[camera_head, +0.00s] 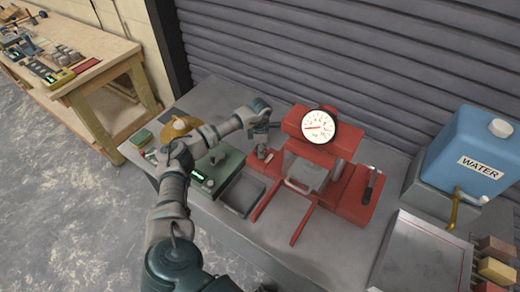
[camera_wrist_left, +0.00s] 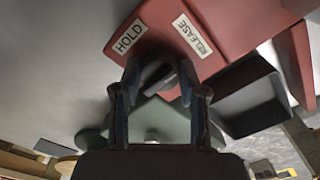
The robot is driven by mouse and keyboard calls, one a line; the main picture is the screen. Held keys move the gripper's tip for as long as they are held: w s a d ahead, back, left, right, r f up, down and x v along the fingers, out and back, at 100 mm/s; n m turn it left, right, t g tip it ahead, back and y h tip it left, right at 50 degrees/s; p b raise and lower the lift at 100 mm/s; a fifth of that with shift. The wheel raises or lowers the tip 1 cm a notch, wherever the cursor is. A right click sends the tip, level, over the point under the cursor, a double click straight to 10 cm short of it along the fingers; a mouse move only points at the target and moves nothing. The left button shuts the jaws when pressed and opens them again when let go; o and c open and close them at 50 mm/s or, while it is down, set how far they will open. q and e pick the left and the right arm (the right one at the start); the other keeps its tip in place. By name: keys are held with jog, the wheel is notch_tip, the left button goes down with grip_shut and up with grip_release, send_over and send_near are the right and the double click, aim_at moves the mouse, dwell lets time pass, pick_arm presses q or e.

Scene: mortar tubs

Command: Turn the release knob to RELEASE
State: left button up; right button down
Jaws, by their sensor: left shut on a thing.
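The red press (camera_head: 345,185) stands on the grey bench with a round white gauge (camera_head: 319,127) on top. In the left wrist view its red base carries a HOLD label (camera_wrist_left: 129,37) at left and a RELEASE label (camera_wrist_left: 193,36) at right. The dark release knob (camera_wrist_left: 163,74) sits below the two labels, between my left fingers. My left gripper (camera_head: 262,136) reaches the left side of the press and is shut on the knob; its fingers also show in the wrist view. Which label the knob points to I cannot tell. My right gripper is out of view.
A green box (camera_head: 221,173) with a small display and a dark tray (camera_head: 243,194) lie left of the press. A black-handled lever (camera_head: 371,183) is at its right. A blue water tank (camera_head: 470,145) and a metal tray (camera_head: 420,255) stand further right.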

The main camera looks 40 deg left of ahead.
pick_arm(q)
jog(key=shift+w+a+r, duration=0.15)
jog(key=shift+r, duration=0.15)
jog(key=o, duration=1.1)
jog(key=shift+o, duration=0.2)
jog(key=shift+f, duration=0.2)
notch_tip(320, 180, up, 12)
jog(key=shift+a+f, duration=0.1)
